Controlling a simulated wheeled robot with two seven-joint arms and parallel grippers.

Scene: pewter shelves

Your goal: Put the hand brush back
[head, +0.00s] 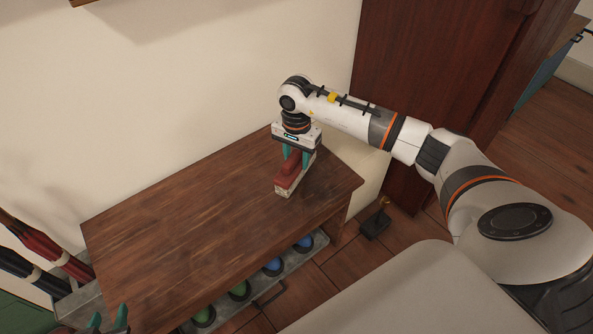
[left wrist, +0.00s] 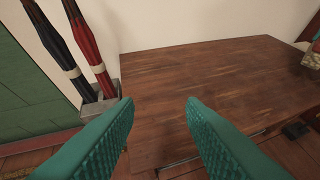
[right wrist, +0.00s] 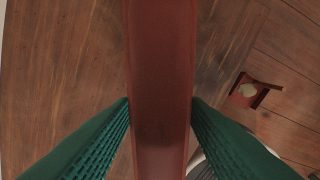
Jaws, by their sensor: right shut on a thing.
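The hand brush (head: 288,180) has a red-brown back and pale bristles. My right gripper (head: 297,160) is shut on it, fingers pointing down, at the right end of the wooden tabletop (head: 190,230). The bristles face down at or just above the wood; I cannot tell whether they touch. In the right wrist view the brush's red back (right wrist: 162,80) runs between the teal fingers. The brush's pale bristles (left wrist: 311,61) show at the right edge of the left wrist view. My left gripper (left wrist: 158,105) is open and empty near the table's left front.
Closed umbrellas (head: 45,250) stand in a grey holder at the left. A grey rack with green and blue round items (head: 272,266) lies below the table's front edge. A small dark object (head: 375,223) is on the floor at right. Most of the tabletop is clear.

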